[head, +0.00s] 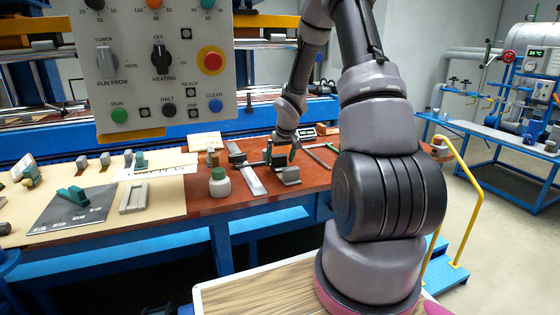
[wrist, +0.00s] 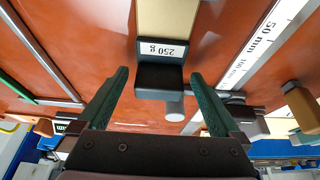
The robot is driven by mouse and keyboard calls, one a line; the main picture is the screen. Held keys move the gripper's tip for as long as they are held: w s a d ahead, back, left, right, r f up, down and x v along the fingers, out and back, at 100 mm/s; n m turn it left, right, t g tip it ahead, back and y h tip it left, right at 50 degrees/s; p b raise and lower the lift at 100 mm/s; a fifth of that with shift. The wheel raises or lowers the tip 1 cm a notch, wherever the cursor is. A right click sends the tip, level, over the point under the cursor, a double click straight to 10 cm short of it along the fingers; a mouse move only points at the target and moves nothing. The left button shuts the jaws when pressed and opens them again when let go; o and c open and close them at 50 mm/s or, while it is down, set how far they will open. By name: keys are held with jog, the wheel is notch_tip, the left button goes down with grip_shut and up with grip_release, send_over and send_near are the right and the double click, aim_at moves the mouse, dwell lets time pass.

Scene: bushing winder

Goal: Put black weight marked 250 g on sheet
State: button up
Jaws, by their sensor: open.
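In the wrist view a black block (wrist: 160,76) carries a white label reading "250 g", upside down in the picture. It lies between the two green fingers of my gripper (wrist: 159,74), which are spread apart with gaps on both sides. In the head view my gripper (head: 280,152) is low over the red-brown table; I cannot clearly pick out the weight there. A dark grey sheet (head: 95,208) with small pale marks lies on the beige surface at the left, with a green object on it. A white sheet (head: 165,168) with small objects lies behind it.
A white rule (wrist: 250,50) marked in mm lies right of the weight in the wrist view. A control panel (head: 165,65) hangs at upper left.

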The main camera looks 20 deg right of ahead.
jog(key=s+a+r+m, duration=0.1)
jog(key=s+r, duration=0.4)
jog(key=r, duration=0.3)
jog(key=s+a+r+h, duration=0.1)
jog(key=s+a+r, duration=0.1)
jog(key=s+r, duration=0.5)
jog(key=s+a+r+m, duration=0.1)
jog(key=s+r, duration=0.3)
jog(key=r, duration=0.6)
jog(key=s+a+r+m+t+y, duration=0.1)
jog(key=s+a+r, duration=0.2)
jog(key=s, duration=0.4)
jog(key=s+a+r+m+t+y, duration=0.1)
jog(key=s+a+r+y, duration=0.1)
jog(key=s, duration=0.6)
notch_tip(320, 180, up, 3)
jog(key=shift+s+a+f+t, duration=0.15)
jog(key=shift+s+a+t, duration=0.15)
jog(key=shift+a, duration=0.3)
